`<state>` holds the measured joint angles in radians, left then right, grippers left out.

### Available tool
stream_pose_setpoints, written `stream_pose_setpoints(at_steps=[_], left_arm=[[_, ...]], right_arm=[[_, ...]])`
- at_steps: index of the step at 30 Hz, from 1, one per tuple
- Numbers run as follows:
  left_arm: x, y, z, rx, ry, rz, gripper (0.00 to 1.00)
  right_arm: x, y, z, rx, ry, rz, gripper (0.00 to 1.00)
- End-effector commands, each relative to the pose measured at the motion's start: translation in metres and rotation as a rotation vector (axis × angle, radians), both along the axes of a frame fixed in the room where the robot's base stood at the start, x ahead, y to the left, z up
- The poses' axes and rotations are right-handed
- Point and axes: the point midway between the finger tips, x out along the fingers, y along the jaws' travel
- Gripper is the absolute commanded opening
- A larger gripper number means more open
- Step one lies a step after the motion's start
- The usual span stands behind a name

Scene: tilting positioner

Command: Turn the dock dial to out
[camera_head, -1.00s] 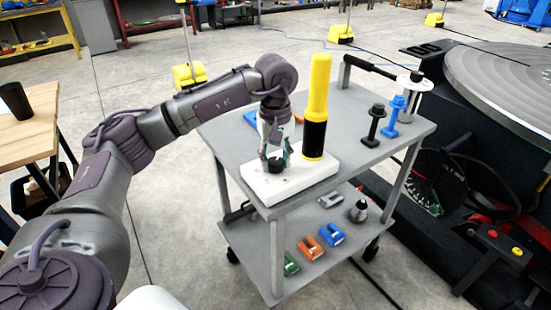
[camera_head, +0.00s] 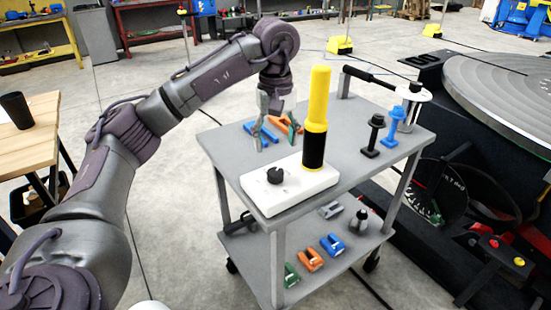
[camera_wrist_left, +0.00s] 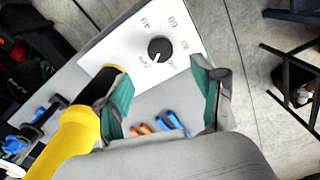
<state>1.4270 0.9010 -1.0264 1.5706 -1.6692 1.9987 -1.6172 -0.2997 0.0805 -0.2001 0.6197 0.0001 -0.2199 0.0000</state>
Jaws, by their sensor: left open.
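The dock (camera_head: 312,186) is a white block on the cart's top, with a round black dial (camera_head: 275,175) at its left end. In the left wrist view the dial (camera_wrist_left: 160,49) has a white pointer line aimed toward the lower left of the picture. Numbers such as 40, 60 and 80 are printed around it; the smaller lettering is too blurred to read. My left gripper (camera_head: 276,135) is open and empty, above and behind the dial, apart from it. Its green-padded fingers (camera_wrist_left: 160,82) show in the left wrist view, below the dial. My right gripper is not in view.
A tall yellow and black cylinder (camera_head: 316,115) stands on the dock beside the dial. Blue and orange clamps (camera_head: 289,124) lie behind the dock. A black bolt (camera_head: 372,134) and a blue bolt (camera_head: 391,128) stand at right. The grey cart's lower shelf (camera_head: 255,243) holds several parts.

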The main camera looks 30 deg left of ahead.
Motion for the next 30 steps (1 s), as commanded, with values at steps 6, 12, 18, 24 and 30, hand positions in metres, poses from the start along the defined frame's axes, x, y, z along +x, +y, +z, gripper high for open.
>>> stream_pose_setpoints(at_steps=[6, 12, 18, 24, 30], left_arm=[[0.000, 0.000, 0.028, 0.001, -0.002, 0.000, 0.68], [0.000, 0.000, 0.034, 0.001, -0.001, 0.001, 0.68], [0.000, 0.000, 0.034, 0.001, -0.001, 0.001, 0.68], [0.000, 0.000, 0.033, 0.001, -0.001, 0.001, 0.68], [0.002, -0.013, 0.026, -0.034, -0.005, -0.009, 0.68]], right_arm=[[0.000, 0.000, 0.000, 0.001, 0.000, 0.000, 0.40], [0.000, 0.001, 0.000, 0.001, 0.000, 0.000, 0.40], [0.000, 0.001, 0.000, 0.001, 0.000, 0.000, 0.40], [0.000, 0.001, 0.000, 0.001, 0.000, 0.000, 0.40], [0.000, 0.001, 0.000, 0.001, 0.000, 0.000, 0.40]])
